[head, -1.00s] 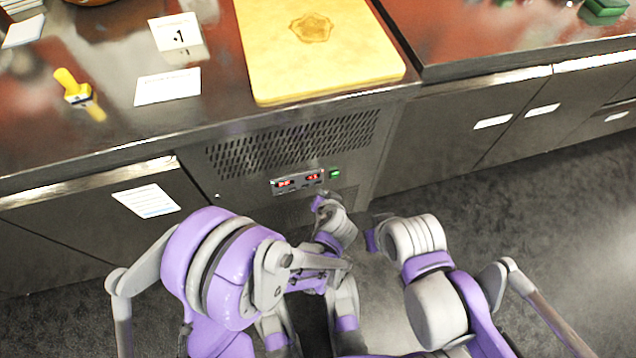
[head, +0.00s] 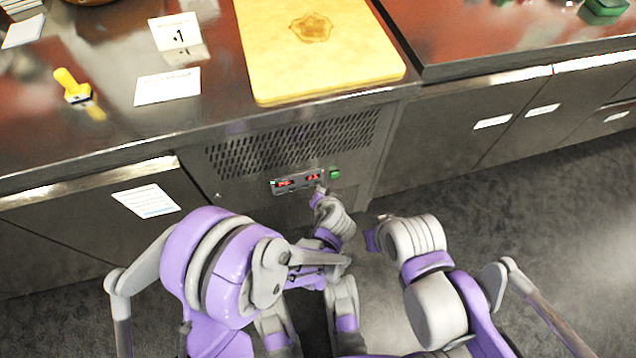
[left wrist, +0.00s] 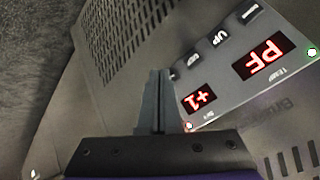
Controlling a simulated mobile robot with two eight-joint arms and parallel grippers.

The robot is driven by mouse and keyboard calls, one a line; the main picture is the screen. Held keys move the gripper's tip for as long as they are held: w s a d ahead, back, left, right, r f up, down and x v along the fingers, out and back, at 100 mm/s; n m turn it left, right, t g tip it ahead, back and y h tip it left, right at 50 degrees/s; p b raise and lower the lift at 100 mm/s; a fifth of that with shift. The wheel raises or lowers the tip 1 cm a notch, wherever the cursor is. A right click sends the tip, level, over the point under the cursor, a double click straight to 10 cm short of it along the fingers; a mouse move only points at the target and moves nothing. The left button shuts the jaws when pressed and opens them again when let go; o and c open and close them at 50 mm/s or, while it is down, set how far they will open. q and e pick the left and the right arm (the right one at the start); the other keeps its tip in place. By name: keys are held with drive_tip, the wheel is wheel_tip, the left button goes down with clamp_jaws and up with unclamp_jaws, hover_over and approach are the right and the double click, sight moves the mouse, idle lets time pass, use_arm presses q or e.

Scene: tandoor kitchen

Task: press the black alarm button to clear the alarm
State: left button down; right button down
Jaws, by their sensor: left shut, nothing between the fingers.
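The control panel (head: 298,181) is on the vented front of the counter, with two red displays. In the left wrist view, the panel (left wrist: 222,92) shows "PF" and "+1" upside down, with a row of small dark buttons (left wrist: 219,38) between the displays and the edge. I cannot tell which is the alarm button. My left gripper (head: 320,190) is at the panel's lower right. Its shut, empty fingers (left wrist: 160,78) show close beside the end button of the row; contact cannot be told. My right gripper (head: 371,240) is lower right, its fingers not discernible.
A green lit switch (head: 335,174) is just right of the panel. The vent grille (head: 290,145) is above it. The counter edge (head: 200,142) overhangs the front, with a yellow cutting board (head: 320,65) on top. Floor to the right is clear.

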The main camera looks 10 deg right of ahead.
use_arm(q)
drive_tip(key=shift+w, duration=0.4)
idle(0.4)
drive_tip(key=shift+s, duration=0.85)
drive_tip(key=shift+s, duration=0.1)
drive_tip(key=s, duration=0.4)
drive_tip(key=shift+s+d, duration=0.1)
drive_tip(key=shift+s, duration=0.3)
idle(0.7)
